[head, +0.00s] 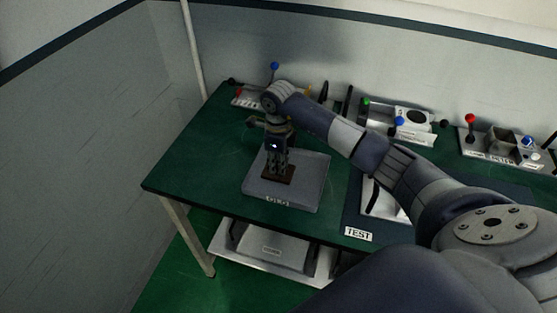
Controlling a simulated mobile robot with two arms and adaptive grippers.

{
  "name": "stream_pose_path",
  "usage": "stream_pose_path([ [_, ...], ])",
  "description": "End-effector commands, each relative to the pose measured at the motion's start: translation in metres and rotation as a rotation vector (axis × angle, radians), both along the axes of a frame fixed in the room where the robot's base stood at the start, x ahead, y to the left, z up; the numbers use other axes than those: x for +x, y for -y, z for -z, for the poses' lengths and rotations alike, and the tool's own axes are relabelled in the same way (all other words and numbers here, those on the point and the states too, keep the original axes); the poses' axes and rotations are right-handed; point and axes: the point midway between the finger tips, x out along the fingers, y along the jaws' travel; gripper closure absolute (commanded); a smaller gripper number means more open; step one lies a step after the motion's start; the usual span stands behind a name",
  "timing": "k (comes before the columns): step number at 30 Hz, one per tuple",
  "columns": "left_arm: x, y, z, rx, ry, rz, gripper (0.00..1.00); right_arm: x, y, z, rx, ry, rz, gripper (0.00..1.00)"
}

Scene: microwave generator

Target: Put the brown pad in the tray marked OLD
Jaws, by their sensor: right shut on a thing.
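The brown pad (278,174) is a small flat dark-brown piece over the grey tray (309,191) at the left of the green table. The tray has a label on its front edge, too small to read surely. My right gripper (278,167) points down over the tray, with its fingers shut on the pad. I cannot tell whether the pad touches the tray floor. My left gripper is not in view.
A dark mat labelled TEST (358,234) lies right of the tray, partly under my right arm. Devices with coloured knobs (470,121) line the back of the green table (180,163). A metal shelf (222,248) with a grey box is below.

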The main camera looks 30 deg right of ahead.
Motion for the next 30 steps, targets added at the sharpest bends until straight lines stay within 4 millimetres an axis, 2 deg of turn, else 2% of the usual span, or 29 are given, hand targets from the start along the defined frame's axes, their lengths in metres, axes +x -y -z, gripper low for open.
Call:
stream_pose_path([
  [10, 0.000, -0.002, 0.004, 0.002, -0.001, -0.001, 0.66, 0.001, 0.000, 0.006, -0.001, 0.002, 0.000, 1.00],
  [11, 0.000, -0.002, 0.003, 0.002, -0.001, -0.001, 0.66, 0.001, 0.000, 0.004, -0.001, 0.002, 0.000, 0.81],
  [13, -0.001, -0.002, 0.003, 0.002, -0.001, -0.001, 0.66, 0.000, 0.000, 0.004, 0.000, 0.001, 0.000, 0.66],
  [24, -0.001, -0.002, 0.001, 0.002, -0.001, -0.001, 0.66, 0.000, 0.000, 0.003, 0.000, 0.000, 0.000, 0.66],
  [26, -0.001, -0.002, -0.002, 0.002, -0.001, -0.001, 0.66, 0.000, 0.000, 0.000, 0.001, 0.001, 0.000, 0.66],
  [30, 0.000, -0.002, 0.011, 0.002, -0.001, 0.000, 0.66, 0.002, 0.001, -0.017, -0.001, 0.007, 0.000, 0.66],
])
